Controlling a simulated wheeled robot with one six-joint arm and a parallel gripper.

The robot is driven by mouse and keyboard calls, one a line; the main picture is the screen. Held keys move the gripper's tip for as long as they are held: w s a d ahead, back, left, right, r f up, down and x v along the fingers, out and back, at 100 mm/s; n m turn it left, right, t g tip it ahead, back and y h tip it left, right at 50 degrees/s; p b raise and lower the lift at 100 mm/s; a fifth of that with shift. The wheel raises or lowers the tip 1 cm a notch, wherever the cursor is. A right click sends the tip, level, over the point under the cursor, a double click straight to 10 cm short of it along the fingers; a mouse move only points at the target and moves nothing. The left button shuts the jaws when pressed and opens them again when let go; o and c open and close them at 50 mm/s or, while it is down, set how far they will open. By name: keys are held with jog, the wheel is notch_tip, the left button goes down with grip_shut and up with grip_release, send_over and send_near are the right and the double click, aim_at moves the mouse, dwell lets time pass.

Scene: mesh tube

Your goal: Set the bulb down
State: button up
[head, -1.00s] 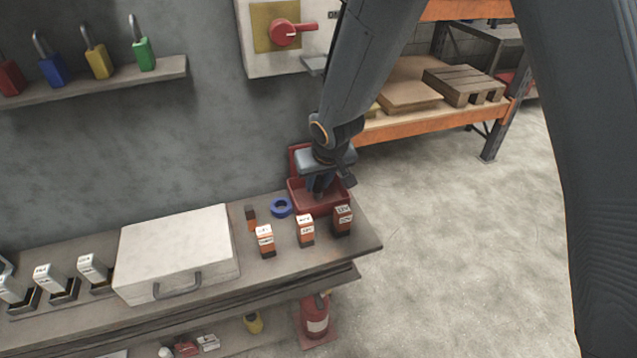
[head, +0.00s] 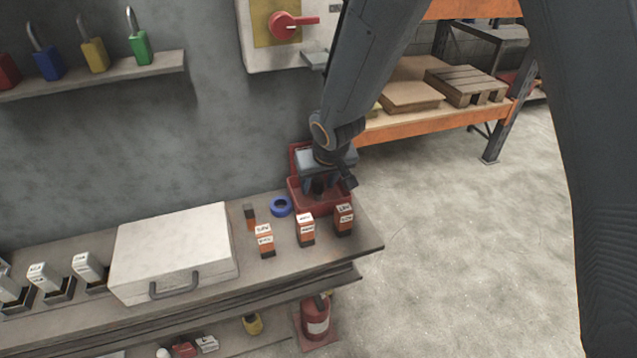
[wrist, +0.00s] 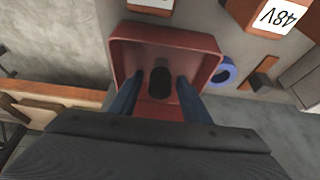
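My gripper (head: 320,187) points down into a red bin (head: 342,202) at the right end of the workbench. In the wrist view its two blue fingers (wrist: 159,90) are spread apart inside the bin. A small dark rounded object (wrist: 160,84), seemingly the bulb, stands between the fingers with a gap on each side. It seems to rest on the bin floor; its lower part is hard to make out. In the head view it shows only as a dark spot between the fingers.
Several orange-and-black labelled blocks (head: 306,230) stand in front of and beside the bin. A blue tape ring (head: 281,206) lies just left of it. A white case (head: 172,250) covers the middle of the bench (head: 330,258). The wall is close behind.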

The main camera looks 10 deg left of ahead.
jog(key=shift+r+p, duration=0.35)
jog(key=v, duration=1.1)
jog(key=shift+r, duration=0.25)
jog(key=s+d+f+m+g+h, duration=0.1)
jog(key=s+d+m+h, duration=0.15)
jog(key=d, duration=1.45)
jog(key=s+d+f+m+g, duration=0.1)
jog(key=s+d+m, duration=0.3)
jog(key=s+d, duration=0.6)
jog(key=d+g, duration=0.1)
jog(key=d, duration=0.2)
jog(key=shift+d+f, duration=0.25)
jog(key=shift+d, duration=0.15)
